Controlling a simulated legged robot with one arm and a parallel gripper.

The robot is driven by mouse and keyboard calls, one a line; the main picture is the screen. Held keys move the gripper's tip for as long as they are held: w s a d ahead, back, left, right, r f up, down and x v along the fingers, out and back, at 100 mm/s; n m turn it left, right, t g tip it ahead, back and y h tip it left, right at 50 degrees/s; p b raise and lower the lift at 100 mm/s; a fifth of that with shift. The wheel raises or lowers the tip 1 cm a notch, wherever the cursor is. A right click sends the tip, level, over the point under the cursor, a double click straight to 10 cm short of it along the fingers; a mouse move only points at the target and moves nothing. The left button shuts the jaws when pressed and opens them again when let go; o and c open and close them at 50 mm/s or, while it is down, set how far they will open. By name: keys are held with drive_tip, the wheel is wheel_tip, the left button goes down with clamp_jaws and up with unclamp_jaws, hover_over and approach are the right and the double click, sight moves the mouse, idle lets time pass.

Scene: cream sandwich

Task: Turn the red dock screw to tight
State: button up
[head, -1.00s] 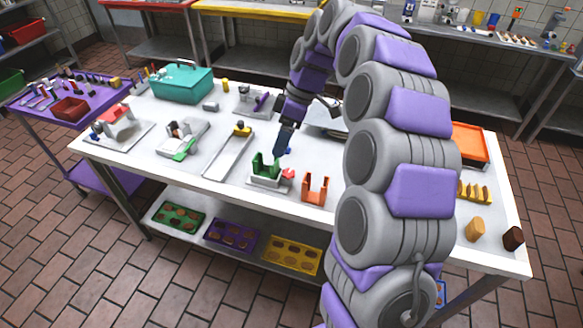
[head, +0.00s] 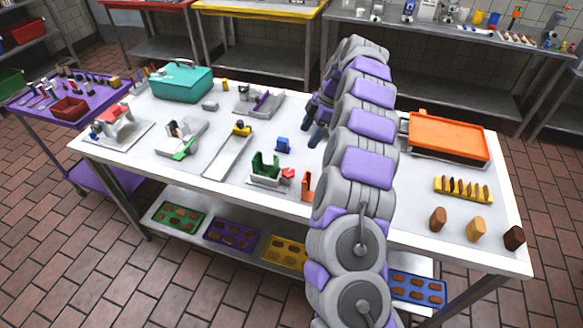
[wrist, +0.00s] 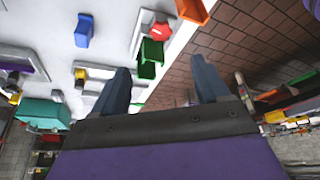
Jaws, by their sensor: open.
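The red dock screw (head: 288,173) is a small red knob at the right side of the green dock (head: 264,169), near the table's front edge. In the wrist view the red screw (wrist: 158,28) shows beyond my fingers, beside the green dock (wrist: 150,58). My gripper (wrist: 160,72) is open with nothing between its dark blue fingers. In the head view my gripper (head: 316,136) is behind and to the right of the dock, apart from the screw, and partly hidden by my arm.
A blue block (head: 283,145) stands just behind the dock. An orange U-shaped holder (head: 307,186) is right of the screw, partly hidden by my arm. An orange tray (head: 448,137) and a yellow rack (head: 463,190) are farther right. A teal box (head: 181,83) stands at the back left.

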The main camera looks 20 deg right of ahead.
sight(289, 171)
drive_tip(key=b+x, duration=0.2)
drive_tip(key=x, duration=1.3)
drive_tip(key=shift+f+b, duration=0.15)
drive_tip(key=shift+b, duration=0.25)
drive_tip(key=shift+c, duration=0.2)
drive_tip(key=c, duration=1)
